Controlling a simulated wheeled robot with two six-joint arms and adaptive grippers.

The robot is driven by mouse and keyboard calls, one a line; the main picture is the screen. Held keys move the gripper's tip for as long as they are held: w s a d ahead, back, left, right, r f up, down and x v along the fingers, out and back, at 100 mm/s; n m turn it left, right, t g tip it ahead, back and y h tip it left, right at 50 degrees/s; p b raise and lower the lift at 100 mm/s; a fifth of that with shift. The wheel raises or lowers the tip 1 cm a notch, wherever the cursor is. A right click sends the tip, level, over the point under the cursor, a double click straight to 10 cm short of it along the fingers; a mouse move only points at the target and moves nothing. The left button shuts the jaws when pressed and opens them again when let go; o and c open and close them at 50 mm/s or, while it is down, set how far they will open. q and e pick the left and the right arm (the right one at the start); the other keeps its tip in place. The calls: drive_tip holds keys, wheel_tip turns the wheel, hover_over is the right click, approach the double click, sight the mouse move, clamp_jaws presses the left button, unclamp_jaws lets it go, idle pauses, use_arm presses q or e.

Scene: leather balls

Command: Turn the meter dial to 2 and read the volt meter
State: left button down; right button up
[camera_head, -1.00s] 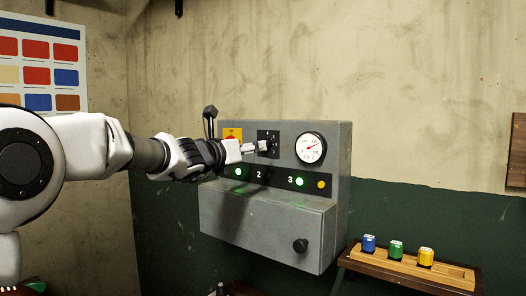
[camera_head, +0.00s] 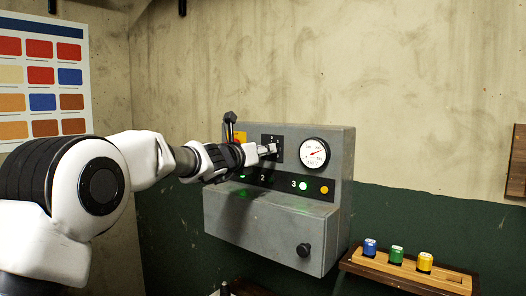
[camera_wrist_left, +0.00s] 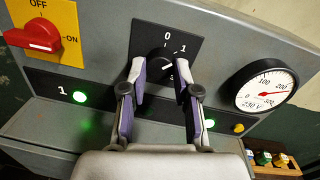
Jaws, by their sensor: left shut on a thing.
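The meter dial is a dark knob (camera_wrist_left: 163,58) on a black plate (camera_head: 272,140) marked 0 and 1, with a lower mark partly covered by my fingers. My left gripper (camera_head: 270,149) reaches it from the left; in the left wrist view its two fingers (camera_wrist_left: 161,72) stand either side of the knob, shut on it. Which way the knob points is hard to tell. The volt meter (camera_head: 314,154) is a round white gauge right of the dial; in the left wrist view (camera_wrist_left: 264,88) it reads "230 V", with the red needle a little past 200.
A red switch (camera_wrist_left: 34,36) on a yellow plate, marked OFF and ON, is left of the dial. A lamp strip below has lit green lamps at 1 (camera_wrist_left: 79,97) and 3 (camera_head: 303,186), and an amber lamp (camera_head: 324,190). A wooden tray (camera_head: 372,261) holds small coloured blocks at right.

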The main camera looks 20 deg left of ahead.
use_arm(q)
drive_tip(key=shift+f, duration=0.1)
drive_tip(key=shift+m+b, duration=4.25)
drive_tip(key=shift+m, duration=0.25)
